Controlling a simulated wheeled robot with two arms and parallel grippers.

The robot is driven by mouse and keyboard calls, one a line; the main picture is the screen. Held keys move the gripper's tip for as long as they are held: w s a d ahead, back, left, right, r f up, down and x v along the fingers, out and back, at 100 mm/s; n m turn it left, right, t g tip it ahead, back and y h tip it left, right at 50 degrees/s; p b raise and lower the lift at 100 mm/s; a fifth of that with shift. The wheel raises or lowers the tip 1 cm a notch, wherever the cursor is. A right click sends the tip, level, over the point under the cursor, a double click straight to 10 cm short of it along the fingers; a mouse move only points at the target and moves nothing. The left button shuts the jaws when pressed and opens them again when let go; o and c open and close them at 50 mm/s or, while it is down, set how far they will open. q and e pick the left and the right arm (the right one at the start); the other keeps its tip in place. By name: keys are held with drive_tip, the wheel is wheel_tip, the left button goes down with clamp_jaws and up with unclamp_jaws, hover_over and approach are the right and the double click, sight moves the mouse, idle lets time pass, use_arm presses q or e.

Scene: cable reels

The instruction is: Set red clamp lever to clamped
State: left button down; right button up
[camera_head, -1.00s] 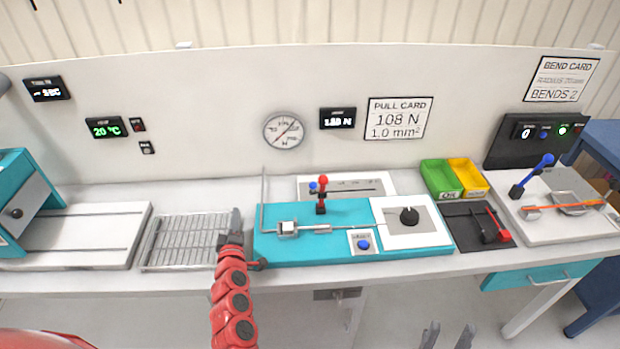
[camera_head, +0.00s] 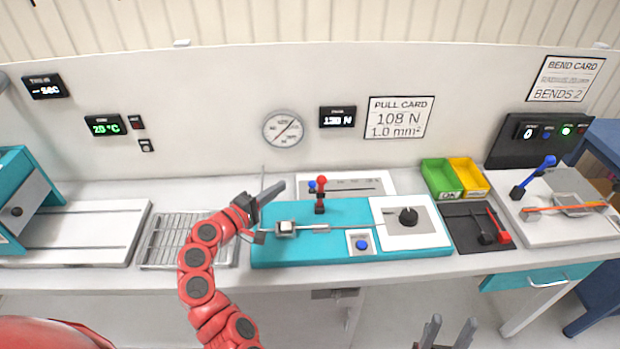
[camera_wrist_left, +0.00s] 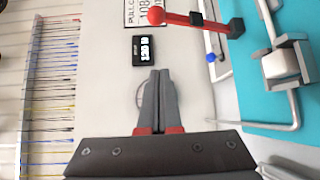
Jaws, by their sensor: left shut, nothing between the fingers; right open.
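The red clamp lever (camera_head: 321,195) stands upright with its red ball on top, at the back edge of the teal fixture (camera_head: 290,252). In the left wrist view the red lever (camera_wrist_left: 185,18) lies across the top, with its ball to the left. My left gripper (camera_head: 280,187) is shut and empty, left of the lever and apart from it. Its fingertips also show in the left wrist view (camera_wrist_left: 160,75). My right gripper (camera_head: 452,332) is open and empty at the bottom edge, in front of the bench.
A wire rack (camera_head: 165,242) lies left of the fixture. A white plate with a black knob (camera_head: 428,232) sits on its right. A round gauge (camera_head: 283,129) hangs on the wall behind.

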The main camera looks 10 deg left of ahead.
use_arm(q)
drive_tip(key=p, duration=0.7)
hover_over(321, 192)
drive_tip(key=s+a, duration=0.1)
drive_tip(key=a, duration=0.2)
drive_tip(key=shift+f, duration=0.2)
drive_tip(key=shift+b, duration=0.4)
